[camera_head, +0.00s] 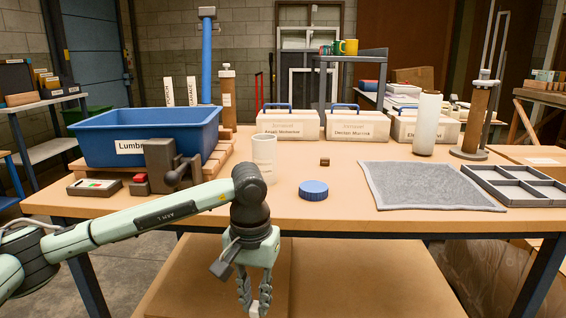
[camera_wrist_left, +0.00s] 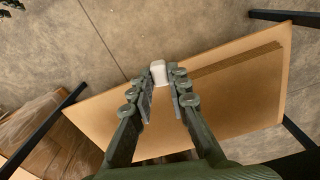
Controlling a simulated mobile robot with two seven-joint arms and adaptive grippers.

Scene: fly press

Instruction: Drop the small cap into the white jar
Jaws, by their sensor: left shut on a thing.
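My left gripper (camera_head: 254,298) hangs pointing down in front of the table's front edge, below the tabletop level in the head view. Its fingers are shut on a small white piece, which looks like the small cap (camera_head: 255,308). The cap also shows between the fingertips in the left wrist view (camera_wrist_left: 159,71). The white jar (camera_head: 263,158) stands upright on the table, behind my left wrist and apart from the gripper. The inside of the jar is not clear. My right gripper is not in view.
On the table (camera_head: 340,215) a blue ribbed lid (camera_head: 313,190) lies right of the jar, with a small brown block (camera_head: 324,161) behind it. A grey mat (camera_head: 425,187) and divided tray (camera_head: 515,183) lie right.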

